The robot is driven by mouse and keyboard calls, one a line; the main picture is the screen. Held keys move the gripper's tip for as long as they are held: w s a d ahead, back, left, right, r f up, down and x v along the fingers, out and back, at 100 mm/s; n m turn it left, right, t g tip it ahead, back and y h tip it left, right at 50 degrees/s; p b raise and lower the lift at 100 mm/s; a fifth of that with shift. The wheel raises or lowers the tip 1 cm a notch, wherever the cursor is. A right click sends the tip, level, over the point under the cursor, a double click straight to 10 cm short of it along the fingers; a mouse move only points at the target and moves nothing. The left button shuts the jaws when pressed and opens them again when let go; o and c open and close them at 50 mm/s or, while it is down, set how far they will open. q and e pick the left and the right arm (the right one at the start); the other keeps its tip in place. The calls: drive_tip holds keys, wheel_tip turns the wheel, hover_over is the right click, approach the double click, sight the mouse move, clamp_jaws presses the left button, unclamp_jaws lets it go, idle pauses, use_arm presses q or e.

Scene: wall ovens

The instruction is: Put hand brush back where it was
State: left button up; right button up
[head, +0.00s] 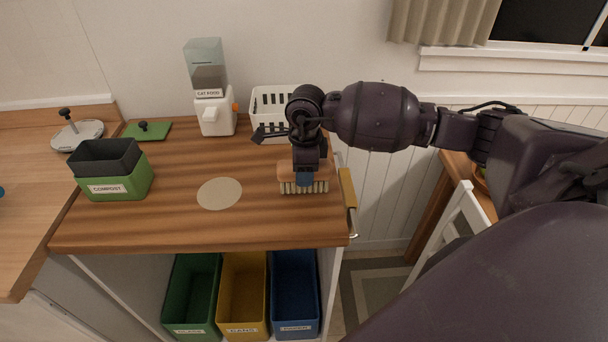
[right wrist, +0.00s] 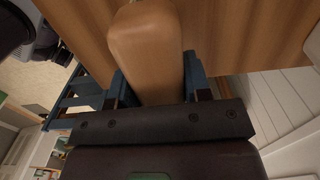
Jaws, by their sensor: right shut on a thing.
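The hand brush (head: 318,187) has a brown wooden body and pale bristles pointing down. It is at the right part of the wooden counter top, near its right edge. My right gripper (head: 304,180) is shut on it from above. In the right wrist view, the brush's wooden body (right wrist: 146,45) lies between the blue fingers of my right gripper (right wrist: 152,80). I cannot tell whether the bristles touch the counter. A round pale spot (head: 219,193) lies on the counter to the left of the brush. My left gripper is not in view.
A white basket (head: 270,100) and a cat food dispenser (head: 214,110) stand at the back. A green compost bin (head: 118,184) stands at the left. A yellow-handled bar (head: 347,188) is at the right edge. Coloured bins (head: 243,290) are below. The counter's middle is clear.

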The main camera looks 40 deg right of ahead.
drive_tip(key=shift+f, duration=0.85)
drive_tip(key=shift+f, duration=0.2)
drive_tip(key=o, duration=1)
drive_tip(key=shift+r, duration=0.1)
drive_tip(key=shift+c, duration=0.2)
wheel_tip(320, 180, up, 12)
drive_tip(key=shift+s+d+r, duration=0.1)
drive_tip(key=shift+d+r, duration=0.05)
